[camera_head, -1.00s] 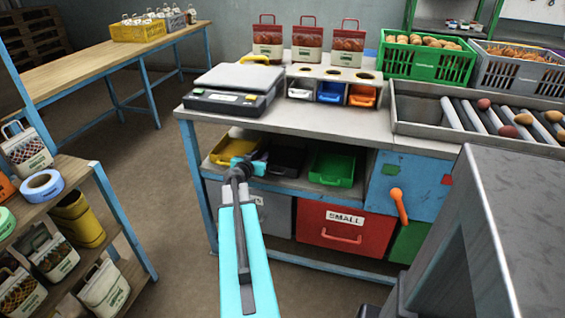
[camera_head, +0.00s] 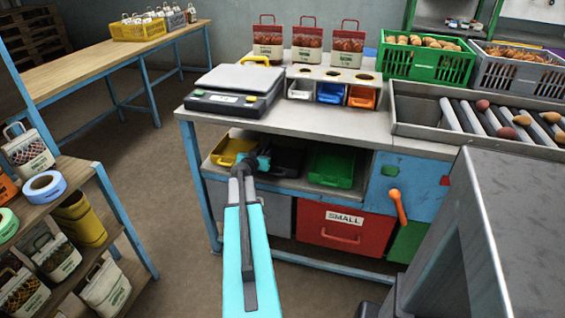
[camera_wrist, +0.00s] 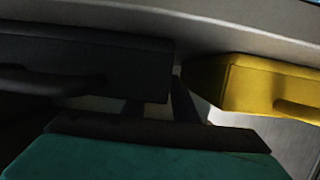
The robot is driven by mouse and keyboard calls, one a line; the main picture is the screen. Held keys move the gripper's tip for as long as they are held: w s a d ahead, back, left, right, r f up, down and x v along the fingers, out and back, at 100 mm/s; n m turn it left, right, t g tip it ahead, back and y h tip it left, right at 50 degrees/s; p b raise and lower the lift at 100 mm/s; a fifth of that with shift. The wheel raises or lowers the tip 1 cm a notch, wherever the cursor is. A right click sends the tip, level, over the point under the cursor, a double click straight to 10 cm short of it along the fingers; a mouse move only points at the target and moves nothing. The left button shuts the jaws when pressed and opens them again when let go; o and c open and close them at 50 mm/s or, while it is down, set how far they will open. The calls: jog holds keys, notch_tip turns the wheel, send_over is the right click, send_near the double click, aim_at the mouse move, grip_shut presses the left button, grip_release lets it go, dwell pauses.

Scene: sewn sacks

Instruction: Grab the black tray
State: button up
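The black tray (camera_head: 291,161) sits on the shelf under the workbench top, between a yellow tray (camera_head: 228,150) and a green tray (camera_head: 332,167). My gripper (camera_head: 266,158) is at the shelf, by the black tray's left end, and partly hides it. In the wrist view, the black tray (camera_wrist: 90,62) fills the upper left with its handle facing out, and the yellow tray (camera_wrist: 265,85) is at the right. My dark fingers (camera_wrist: 159,98) stand apart near the black tray's end, with a lighter gap between them. Whether they touch the tray is unclear.
The workbench top (camera_head: 330,122) is close above the shelf. A red SMALL drawer (camera_head: 345,228) and an orange handle (camera_head: 398,206) are below and to the right. A goods shelf (camera_head: 95,190) stands at the left, with open floor between.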

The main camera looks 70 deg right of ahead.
dwell(0.4)
grip_shut()
